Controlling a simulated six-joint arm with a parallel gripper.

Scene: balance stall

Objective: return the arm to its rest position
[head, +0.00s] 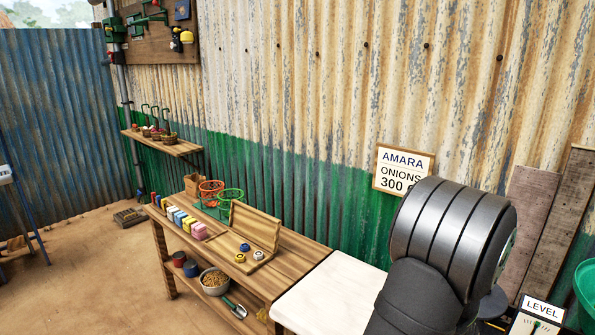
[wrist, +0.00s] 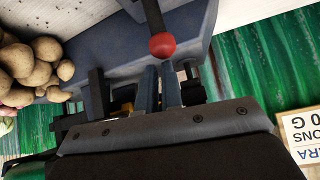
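My arm (head: 440,245) rises at the right of the head view. Its end is out of sight there. In the wrist view my gripper (wrist: 159,80) points up the picture, with two narrow fingers close side by side and only a slim gap between them. I see nothing held in it. A red ball (wrist: 162,46) on a dark rod lies just beyond the fingertips. I cannot tell whether it touches them.
A grey-blue body (wrist: 100,45) lies behind the fingers, with potatoes (wrist: 40,65) at left. The onions sign (head: 403,171) hangs on the wall. The white surface (head: 325,295) has a bare stretch beside my arm.

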